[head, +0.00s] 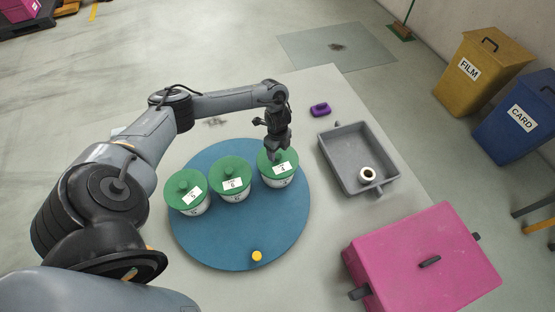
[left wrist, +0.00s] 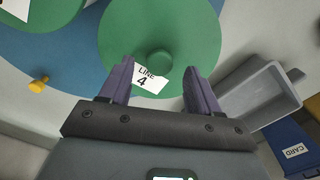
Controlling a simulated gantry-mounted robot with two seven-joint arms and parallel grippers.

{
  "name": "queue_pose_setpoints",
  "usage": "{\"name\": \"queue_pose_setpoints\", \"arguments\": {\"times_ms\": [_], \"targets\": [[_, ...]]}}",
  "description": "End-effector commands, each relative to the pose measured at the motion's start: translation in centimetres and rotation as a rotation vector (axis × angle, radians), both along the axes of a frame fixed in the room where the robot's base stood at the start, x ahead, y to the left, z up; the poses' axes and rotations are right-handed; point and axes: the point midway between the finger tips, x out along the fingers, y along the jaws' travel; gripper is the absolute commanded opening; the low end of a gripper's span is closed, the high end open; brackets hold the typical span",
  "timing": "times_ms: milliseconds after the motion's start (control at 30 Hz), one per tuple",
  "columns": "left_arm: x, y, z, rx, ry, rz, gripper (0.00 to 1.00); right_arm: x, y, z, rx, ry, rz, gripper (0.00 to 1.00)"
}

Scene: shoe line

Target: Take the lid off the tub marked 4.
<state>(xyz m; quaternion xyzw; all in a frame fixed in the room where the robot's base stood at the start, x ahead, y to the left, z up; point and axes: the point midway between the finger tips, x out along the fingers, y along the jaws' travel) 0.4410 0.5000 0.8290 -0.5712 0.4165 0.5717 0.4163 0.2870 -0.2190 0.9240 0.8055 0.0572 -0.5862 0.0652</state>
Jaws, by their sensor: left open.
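The tub marked 4 (head: 279,181) stands at the upper right of a round blue platform (head: 240,248). Its green lid (head: 291,157) is on, and in the left wrist view the lid (left wrist: 121,31) fills the upper middle, with a white label (left wrist: 150,76) reading 4. A round green knob (left wrist: 158,63) rises from the lid's middle. My left gripper (head: 274,154) is right over this lid, pointing down. Its open fingers (left wrist: 160,73) are on either side of the knob, near their tips; I cannot tell whether they touch it. My right gripper is out of view.
Two similar green-lidded tubs (head: 232,185) (head: 188,199) stand to the left. A yellow knob (head: 257,256) is on the platform's near edge. A grey tray (head: 339,165) holding a white ring (head: 367,174), a purple object (head: 320,109) and a pink box (head: 420,265) are to the right.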

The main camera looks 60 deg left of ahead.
Motion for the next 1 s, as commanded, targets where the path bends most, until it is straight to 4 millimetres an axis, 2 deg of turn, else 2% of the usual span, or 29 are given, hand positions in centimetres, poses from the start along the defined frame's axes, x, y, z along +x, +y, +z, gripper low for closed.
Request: {"name": "queue_pose_setpoints", "arguments": {"times_ms": [100,200,500,567,900,1000], "targets": [[-0.1,0.0,-1.6,0.000,0.001,0.001,0.62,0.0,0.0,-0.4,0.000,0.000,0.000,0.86],[-0.1,0.0,-2.4,0.000,-0.001,0.001,0.62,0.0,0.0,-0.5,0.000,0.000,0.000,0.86],[-0.1,0.0,-2.7,0.000,-0.001,0.000,0.62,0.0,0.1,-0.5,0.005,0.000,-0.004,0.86],[-0.1,0.0,-2.7,0.000,-0.001,0.000,0.55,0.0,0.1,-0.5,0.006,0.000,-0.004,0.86],[-0.1,0.0,-2.6,0.000,-0.001,0.000,0.04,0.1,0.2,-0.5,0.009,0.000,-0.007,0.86],[-0.1,0.0,-2.6,0.000,-0.001,0.000,0.04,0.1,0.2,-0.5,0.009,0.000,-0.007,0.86]]}}
